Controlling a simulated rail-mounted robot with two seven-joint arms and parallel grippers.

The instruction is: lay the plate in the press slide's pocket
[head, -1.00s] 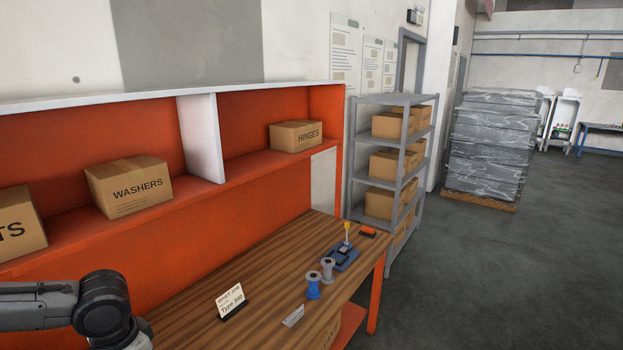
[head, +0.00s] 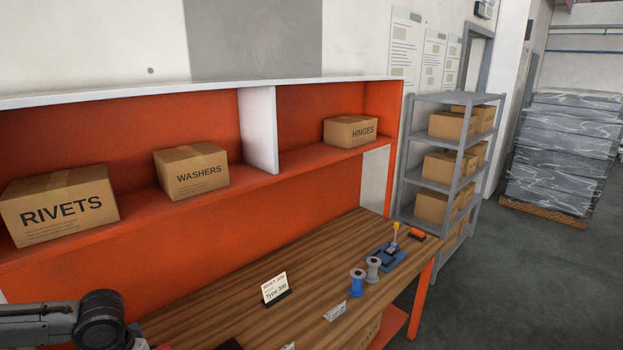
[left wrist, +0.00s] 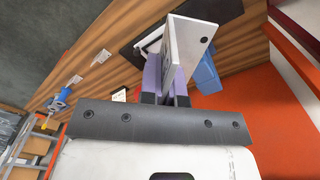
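In the left wrist view my left gripper (left wrist: 170,88) has its purple fingers closed on a pale, flat plate (left wrist: 190,42) with small dark holes. The plate stands on edge in the fingers, over the bench. A black flat thing with a white edge (left wrist: 152,42) lies behind it, partly hidden. In the head view my left arm shows at the lower left, but its gripper is out of the picture. A small blue device with a yellow handle (head: 389,254) stands on the bench's far right. I cannot make out the press slide's pocket. My right gripper is not in view.
The wooden bench (head: 330,262) carries a blue spool (head: 357,284), a grey spool (head: 374,269), a sign card (head: 275,288) and an orange item (head: 417,234). A blue object (left wrist: 207,75) is beside the plate. Above is an orange shelf with boxes labelled RIVETS (head: 62,208), WASHERS (head: 192,171) and HINGES (head: 350,132).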

